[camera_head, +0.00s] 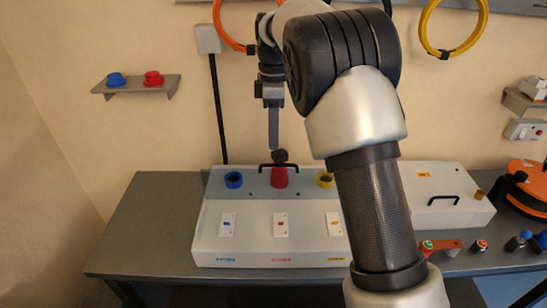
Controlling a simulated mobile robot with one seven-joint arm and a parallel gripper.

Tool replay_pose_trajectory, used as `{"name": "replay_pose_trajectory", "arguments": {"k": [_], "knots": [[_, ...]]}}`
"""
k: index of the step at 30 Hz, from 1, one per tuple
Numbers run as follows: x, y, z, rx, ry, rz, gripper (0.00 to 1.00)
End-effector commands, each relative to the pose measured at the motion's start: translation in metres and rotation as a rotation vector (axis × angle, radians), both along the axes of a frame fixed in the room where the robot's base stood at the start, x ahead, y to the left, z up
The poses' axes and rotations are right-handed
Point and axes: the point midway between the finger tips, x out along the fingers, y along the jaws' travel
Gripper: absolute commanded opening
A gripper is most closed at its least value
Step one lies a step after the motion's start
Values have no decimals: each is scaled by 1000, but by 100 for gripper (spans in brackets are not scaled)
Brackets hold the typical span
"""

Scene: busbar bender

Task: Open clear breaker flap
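A white box (252,248) on the bench has blue, red and yellow marked switches on its front. A grey-blue strip (205,184) runs along its upper part, with a black handle (264,167) at its back edge. I cannot tell whether this strip is the clear flap; no other see-through cover is clear in the view. Blue, red (279,178) and yellow round parts sit along the strip. My gripper (274,146) hangs pointing down above the red part, near the handle. It is seen edge-on, so its opening and any contact are unclear.
My arm hides the box's right side. A second white box (428,212) with a black handle stands to the right. Small coloured parts and an orange tool (525,185) lie at the far right. A wall shelf (137,88) holds blue and red caps. The bench's left end is clear.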

Motion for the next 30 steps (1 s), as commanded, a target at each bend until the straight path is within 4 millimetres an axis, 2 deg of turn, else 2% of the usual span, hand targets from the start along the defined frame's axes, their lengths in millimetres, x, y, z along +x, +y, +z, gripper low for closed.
{"name": "replay_pose_trajectory", "arguments": {"k": [3, 9, 15, 23, 27, 28, 30], "knots": [[-4, 0, -25, -2, 3, 2, 27], [-6, 0, -55, -1, 3, 1, 27], [-7, 0, -67, -1, 1, 1, 27], [-7, 0, -68, -1, 0, 1, 27], [-7, 0, -67, -1, 0, 1, 3], [-7, 0, -67, -1, 0, 1, 0], [-7, 0, -67, -1, 0, 1, 0]]}}
